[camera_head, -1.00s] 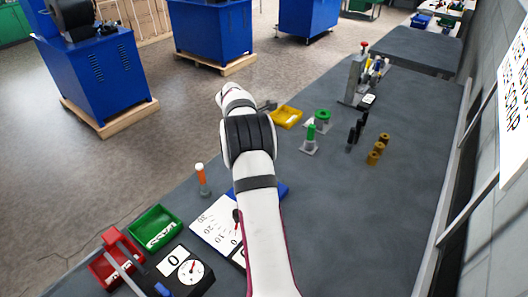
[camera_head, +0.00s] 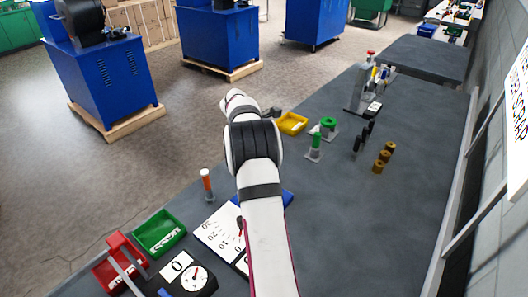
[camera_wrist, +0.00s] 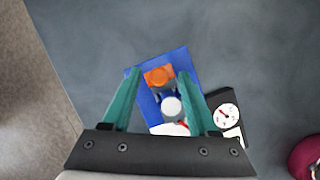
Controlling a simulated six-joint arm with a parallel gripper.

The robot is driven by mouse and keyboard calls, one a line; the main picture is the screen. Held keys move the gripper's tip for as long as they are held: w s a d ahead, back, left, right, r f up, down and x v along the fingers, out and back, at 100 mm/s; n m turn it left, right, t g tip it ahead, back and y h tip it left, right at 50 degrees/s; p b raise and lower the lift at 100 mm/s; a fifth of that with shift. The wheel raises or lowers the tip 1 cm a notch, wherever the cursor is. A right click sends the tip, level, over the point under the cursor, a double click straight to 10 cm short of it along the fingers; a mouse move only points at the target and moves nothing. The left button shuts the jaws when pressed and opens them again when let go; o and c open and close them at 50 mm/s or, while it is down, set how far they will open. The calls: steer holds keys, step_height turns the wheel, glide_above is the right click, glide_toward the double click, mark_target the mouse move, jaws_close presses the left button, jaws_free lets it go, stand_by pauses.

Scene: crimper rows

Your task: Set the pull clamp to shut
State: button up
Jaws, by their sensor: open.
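In the wrist view, a blue plate (camera_wrist: 150,107) carries an orange block (camera_wrist: 158,76) and a round silver-white part (camera_wrist: 172,106). I take this to be the pull clamp's fixture, but cannot tell whether the clamp is open or shut. My gripper (camera_wrist: 158,73) is open, its two teal fingers spread to either side of these parts in the picture. Nothing is held, and I cannot judge the height above the plate. In the head view, the blue plate (camera_head: 287,198) is mostly hidden behind my arm, and my gripper is hidden.
A black gauge with a white dial (camera_wrist: 227,115) sits right of the plate.

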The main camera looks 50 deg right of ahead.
steer(key=v, duration=1.5)
steer(key=shift+r, duration=0.2)
steer(key=s+a+m+t+y, duration=0.1)
steer(key=s+a+m, duration=0.2)
steer(key=a, duration=0.6)
steer(key=s+a+m+y, duration=0.1)
steer(key=s+a+m, duration=0.2)
steer(key=a, duration=0.6)
steer(key=s+a+m+t+y, duration=0.1)
steer(key=s+a+m, duration=0.25)
steer(key=a, duration=0.55)
steer(key=s+a+f+m+y, duration=0.1)
steer(key=s+a+f+m, duration=0.2)
steer(key=s+a, duration=0.3)
steer(key=s+a+f+m+y, duration=0.2)
steer(key=s+a+m, duration=0.3)
steer(key=s, duration=0.4)
steer(key=shift+a+f+m, duration=0.35)
steer(key=shift+a+f, duration=0.4)
steer(key=shift+a, duration=0.15)
